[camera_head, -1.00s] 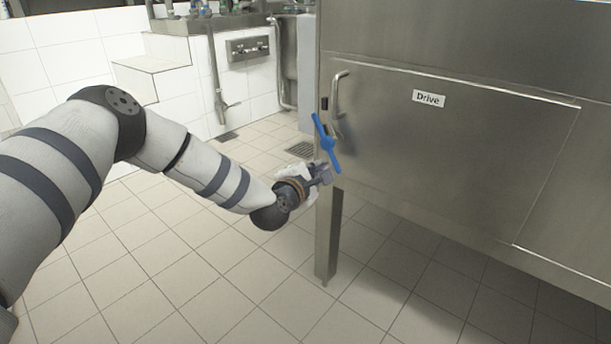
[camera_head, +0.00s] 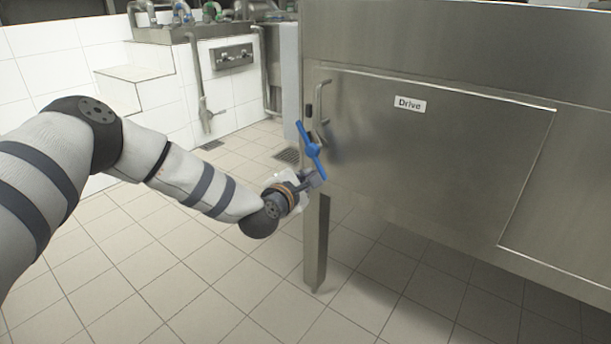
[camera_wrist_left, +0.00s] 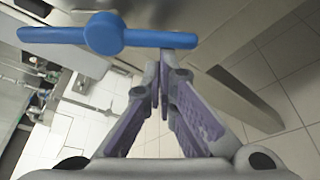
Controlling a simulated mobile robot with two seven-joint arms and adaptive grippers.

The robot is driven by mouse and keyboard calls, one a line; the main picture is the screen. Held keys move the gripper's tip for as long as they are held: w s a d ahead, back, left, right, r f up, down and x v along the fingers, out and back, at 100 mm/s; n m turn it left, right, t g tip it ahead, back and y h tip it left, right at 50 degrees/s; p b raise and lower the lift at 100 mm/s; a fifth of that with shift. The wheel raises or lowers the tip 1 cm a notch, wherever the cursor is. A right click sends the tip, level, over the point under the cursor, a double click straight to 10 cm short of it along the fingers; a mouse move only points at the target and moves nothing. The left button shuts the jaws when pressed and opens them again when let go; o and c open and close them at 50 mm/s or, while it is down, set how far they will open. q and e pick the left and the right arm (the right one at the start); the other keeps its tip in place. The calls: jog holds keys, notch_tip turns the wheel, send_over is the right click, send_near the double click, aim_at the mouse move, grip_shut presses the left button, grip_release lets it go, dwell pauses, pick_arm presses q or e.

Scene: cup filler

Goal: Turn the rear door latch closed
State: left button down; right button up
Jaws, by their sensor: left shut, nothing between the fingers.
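The rear door latch (camera_head: 312,150) is a blue two-armed lever with a round hub, on the left edge of the steel machine. In the head view it is tilted, upper arm to the left and lower arm to the right. The latch also shows across the top of the left wrist view (camera_wrist_left: 104,34). My left gripper (camera_head: 316,180) is shut and empty, close to the latch's lower arm. In the left wrist view its fingertips (camera_wrist_left: 163,62) come together just below the blue bar; I cannot tell whether they touch it. My right gripper is not in view.
The steel door (camera_head: 420,150) labelled "Drive" has a curved metal handle (camera_head: 322,100) just above the latch. A machine leg (camera_head: 316,245) stands below the gripper. Tiled floor (camera_head: 200,285) is clear at the left; pipes and a white tiled wall stand behind.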

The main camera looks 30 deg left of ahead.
aim_at(321, 171)
pick_arm(q)
jog(key=shift+d, duration=0.1)
jog(key=d+n+h, duration=0.1)
jog(key=n, duration=0.2)
jog(key=d+r+n+g+h+b, duration=0.1)
jog(key=d+n+h, duration=0.1)
jog(key=n, duration=0.1)
jog(key=shift+s+r+b, duration=0.15)
jog(key=shift+r+b, duration=0.05)
jog(key=shift+b, duration=0.1)
jog(key=shift+d+r+n+h+b, duration=0.5)
jog(key=shift+n+h, duration=0.2)
jog(key=shift+n, duration=0.2)
jog(key=shift+a+r, duration=0.1)
jog(key=shift+r, duration=0.05)
